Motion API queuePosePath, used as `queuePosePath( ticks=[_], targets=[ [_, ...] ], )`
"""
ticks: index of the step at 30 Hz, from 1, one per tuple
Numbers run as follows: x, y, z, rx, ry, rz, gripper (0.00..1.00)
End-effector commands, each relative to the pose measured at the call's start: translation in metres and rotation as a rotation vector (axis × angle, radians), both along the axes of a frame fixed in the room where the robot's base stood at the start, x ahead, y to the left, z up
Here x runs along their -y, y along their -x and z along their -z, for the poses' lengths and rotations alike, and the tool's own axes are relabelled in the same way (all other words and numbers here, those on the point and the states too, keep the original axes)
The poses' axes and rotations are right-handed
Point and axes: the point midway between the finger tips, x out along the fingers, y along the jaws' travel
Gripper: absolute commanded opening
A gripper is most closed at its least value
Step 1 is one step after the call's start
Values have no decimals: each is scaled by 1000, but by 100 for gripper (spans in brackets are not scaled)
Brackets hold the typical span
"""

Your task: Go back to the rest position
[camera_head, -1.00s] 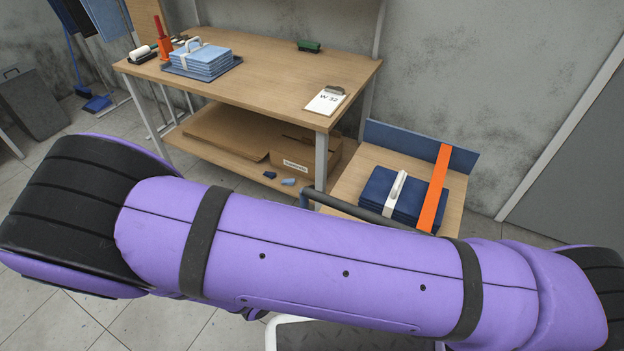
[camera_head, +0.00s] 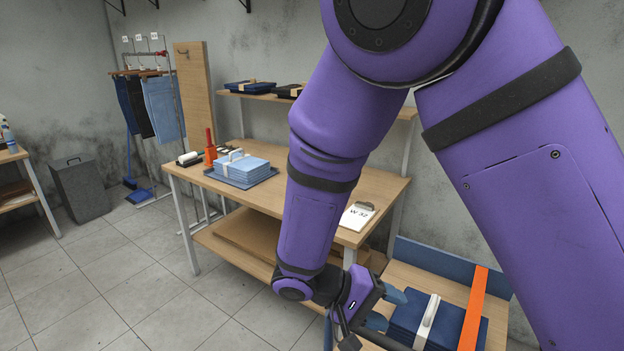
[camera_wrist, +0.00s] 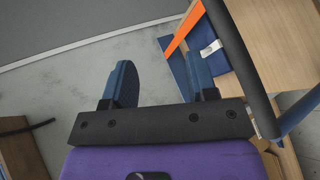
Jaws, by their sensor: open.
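My purple arm reaches across the head view. My gripper (camera_head: 385,308) hangs near the lower middle, just left of a dark blue folded stack (camera_head: 440,322) with a white band. In the wrist view the two blue fingers of my gripper (camera_wrist: 160,85) stand apart with nothing between them. The wrist view shows grey wall and floor beyond the fingers. Part of the dark blue stack (camera_wrist: 205,52) shows behind the right finger, apart from the gripper as far as I can tell.
The stack lies on a wooden-topped trolley (camera_head: 400,278) with an orange strip (camera_head: 474,308). A wooden workbench (camera_head: 270,200) behind my arm holds a light blue folded stack (camera_head: 240,168) on a tray and a clipboard (camera_head: 357,216). A grey bin (camera_head: 85,190) stands left. The tiled floor at left is clear.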

Motion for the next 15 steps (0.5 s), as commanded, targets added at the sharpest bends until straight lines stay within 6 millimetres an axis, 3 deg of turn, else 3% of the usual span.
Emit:
queuePosePath(
  ticks=[15],
  targets=[
    [71,5,-105,-38,-520,159,53]
  ],
)
